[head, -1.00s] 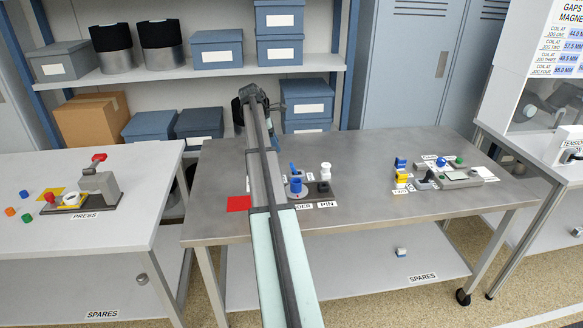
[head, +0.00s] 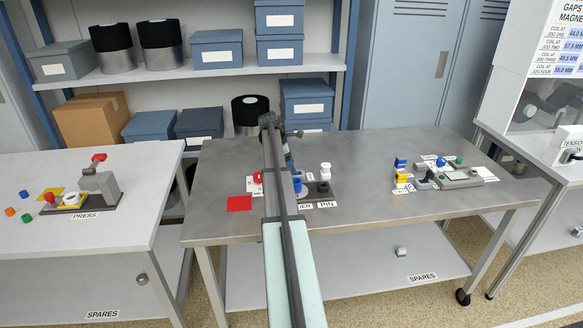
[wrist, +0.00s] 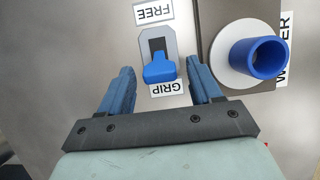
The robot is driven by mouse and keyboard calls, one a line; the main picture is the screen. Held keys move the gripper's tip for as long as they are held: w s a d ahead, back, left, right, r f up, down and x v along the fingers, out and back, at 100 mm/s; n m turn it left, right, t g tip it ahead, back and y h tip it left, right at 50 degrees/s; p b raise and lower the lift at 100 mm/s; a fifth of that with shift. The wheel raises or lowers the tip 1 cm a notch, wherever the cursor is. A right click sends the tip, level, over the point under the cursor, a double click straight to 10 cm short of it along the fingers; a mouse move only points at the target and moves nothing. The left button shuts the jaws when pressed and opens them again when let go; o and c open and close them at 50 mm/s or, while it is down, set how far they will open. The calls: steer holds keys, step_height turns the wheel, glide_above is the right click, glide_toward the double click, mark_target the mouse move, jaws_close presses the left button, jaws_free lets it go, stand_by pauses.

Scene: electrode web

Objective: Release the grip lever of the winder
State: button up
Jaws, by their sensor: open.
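The blue grip lever (wrist: 159,70) shows in the wrist view, in a slot of a grey plate (wrist: 146,44). It sits at the end of the slot beside the GRIP label (wrist: 168,88); the FREE label (wrist: 154,12) is at the far end. My gripper (wrist: 159,66) is open, with one blue finger on each side of the lever and a gap to each. The winder's blue hub (wrist: 258,58) stands on a white disc to the right; it also shows in the head view (head: 297,185). My arm hides the lever in the head view.
A red knob (head: 257,178) and a red square (head: 239,204) are left of my arm on the metal table (head: 350,160). The PIN station's white-topped post (head: 326,169) stands to the right. Coloured parts and a grey device (head: 460,178) are farther right, past clear tabletop.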

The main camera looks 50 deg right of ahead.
steer(key=shift+x, duration=0.75)
steer(key=c, duration=1)
steer(key=shift+c, duration=0.2)
